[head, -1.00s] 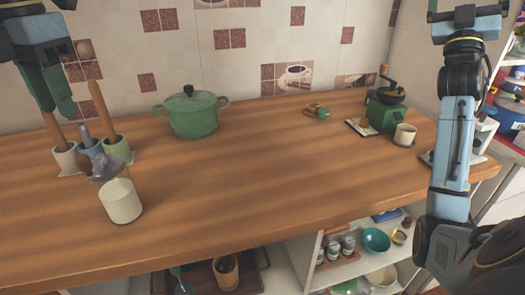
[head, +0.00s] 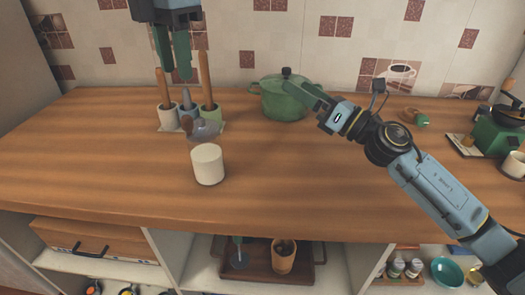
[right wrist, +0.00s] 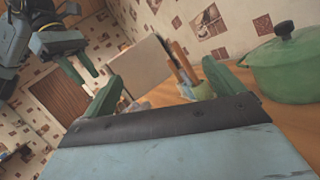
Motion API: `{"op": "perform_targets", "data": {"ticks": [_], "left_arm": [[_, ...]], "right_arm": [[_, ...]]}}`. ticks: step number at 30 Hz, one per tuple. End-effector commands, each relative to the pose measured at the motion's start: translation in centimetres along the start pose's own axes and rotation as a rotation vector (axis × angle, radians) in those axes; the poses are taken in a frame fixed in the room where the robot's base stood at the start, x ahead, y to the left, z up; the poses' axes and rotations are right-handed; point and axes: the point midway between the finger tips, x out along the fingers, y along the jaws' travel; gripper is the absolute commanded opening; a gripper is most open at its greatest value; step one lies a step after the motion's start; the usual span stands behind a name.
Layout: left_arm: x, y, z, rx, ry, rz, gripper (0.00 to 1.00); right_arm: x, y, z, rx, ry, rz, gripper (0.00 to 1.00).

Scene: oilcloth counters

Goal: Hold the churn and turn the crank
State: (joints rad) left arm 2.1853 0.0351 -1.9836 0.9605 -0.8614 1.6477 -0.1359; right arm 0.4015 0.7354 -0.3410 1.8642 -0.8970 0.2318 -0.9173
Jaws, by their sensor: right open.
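The churn (head: 207,165) looks like a clear jar with white contents and a greyish top (head: 203,130), standing upright on the counter left of centre. Its crank is too small to make out clearly. My left gripper (head: 175,76) hangs fingers down above and behind the churn, apart from it, open and empty. It also shows at the upper left of the right wrist view (right wrist: 82,75). My right gripper (head: 312,98) is to the right of the churn, in front of the green pot in the head view. Its fingers are wide apart with nothing held (right wrist: 160,90).
Several cups with upright wooden-handled tools (head: 187,118) stand just behind the churn. The green lidded pot (head: 283,101) is at the back. A green grinder (head: 497,135) and a cup (head: 514,164) are at the far right. The counter (head: 330,190) is clear right of the churn.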

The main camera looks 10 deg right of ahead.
Motion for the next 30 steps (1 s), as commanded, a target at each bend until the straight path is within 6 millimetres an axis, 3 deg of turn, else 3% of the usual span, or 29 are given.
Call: {"op": "perform_targets", "data": {"ticks": [1,3,6,10,15,19,30], "left_arm": [[0.0,0.0,0.0,0.0,0.0,0.0,0.36],[0.0,0.0,0.0,0.0,0.0,0.0,0.36],[0.0,0.0,0.0,0.0,0.0,0.0,0.36],[0.0,0.0,0.0,0.0,0.0,0.0,0.36],[0.0,0.0,0.0,0.0,0.0,0.0,0.36],[0.0,0.0,0.0,0.0,0.0,0.0,0.36],[0.0,0.0,0.0,0.0,0.0,0.0,0.36]], "right_arm": [[0.3,0.8,-2.7,-0.051,0.062,0.025,0.94],[0.4,2.0,-6.3,-0.124,0.14,0.064,0.94],[0.1,3.4,-10.7,-0.21,0.232,0.119,0.94],[-0.6,4.8,-14.6,-0.289,0.311,0.179,0.94],[-1.0,5.7,-16.7,-0.334,0.352,0.216,0.94],[0.0,6.0,-17.3,-0.337,0.354,0.222,0.94],[6.5,7.0,-19.8,-0.336,0.352,0.221,0.94]]}}
